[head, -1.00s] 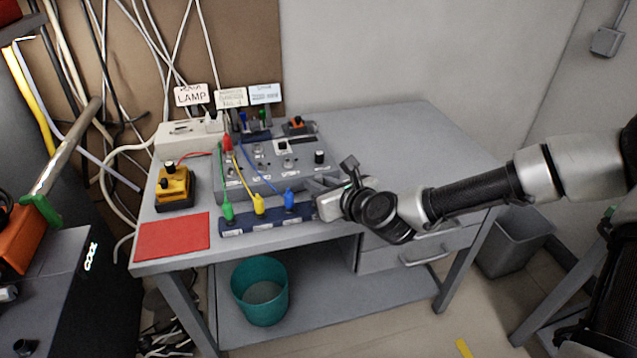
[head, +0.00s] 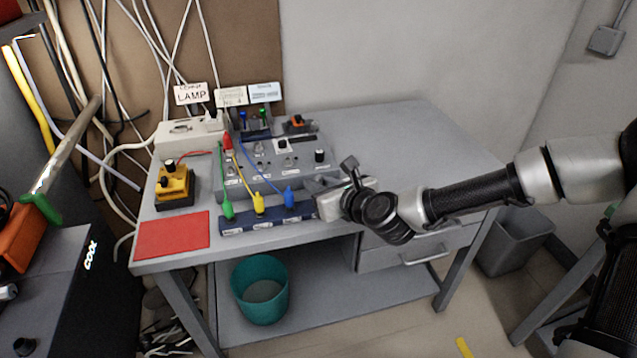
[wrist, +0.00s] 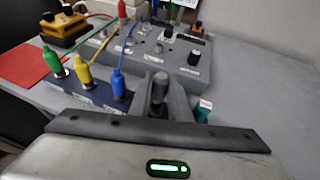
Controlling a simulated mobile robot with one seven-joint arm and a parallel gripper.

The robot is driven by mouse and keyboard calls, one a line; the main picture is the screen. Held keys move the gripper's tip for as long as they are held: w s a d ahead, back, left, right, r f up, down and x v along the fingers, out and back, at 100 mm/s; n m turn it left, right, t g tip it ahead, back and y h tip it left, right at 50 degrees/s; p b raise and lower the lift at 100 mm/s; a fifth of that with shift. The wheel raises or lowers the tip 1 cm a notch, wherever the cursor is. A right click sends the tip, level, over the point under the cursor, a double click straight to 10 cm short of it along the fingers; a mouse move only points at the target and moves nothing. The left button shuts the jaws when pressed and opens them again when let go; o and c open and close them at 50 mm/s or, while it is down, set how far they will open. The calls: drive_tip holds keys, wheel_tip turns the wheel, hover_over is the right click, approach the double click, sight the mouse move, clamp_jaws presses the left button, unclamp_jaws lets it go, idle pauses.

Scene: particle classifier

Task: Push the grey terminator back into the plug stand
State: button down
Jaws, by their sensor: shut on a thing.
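The plug stand (head: 240,226) is a dark blue bar along the front of the grey bench. In the wrist view the stand (wrist: 92,97) runs from the left up to my gripper. Green (wrist: 55,63), yellow (wrist: 84,73) and blue (wrist: 118,84) plugs stand upright in it. My gripper (wrist: 160,97) is shut on the grey terminator (wrist: 158,88), which shows between the fingers. It is at the stand's right end. The terminator's lower end is hidden, so I cannot tell how deep it sits. In the head view my gripper (head: 316,190) covers the terminator.
A grey control box (head: 262,178) with knobs and cables stands close behind the stand. A yellow-black box (head: 175,190) and a red mat (head: 172,235) lie to the left. A small teal item (wrist: 203,108) shows just right of my fingers. The bench's right side is clear.

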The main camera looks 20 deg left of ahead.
drive_tip(key=shift+f+b, duration=0.85)
drive_tip(key=shift+f, duration=0.55)
drive_tip(key=c, duration=1.6)
unclamp_jaws()
drive_tip(key=shift+o, duration=0.2)
drive_tip(key=p+v, duration=1.7)
drive_tip(key=p, duration=0.1)
drive_tip(key=shift+d, duration=0.2)
drive_tip(key=shift+r, duration=0.1)
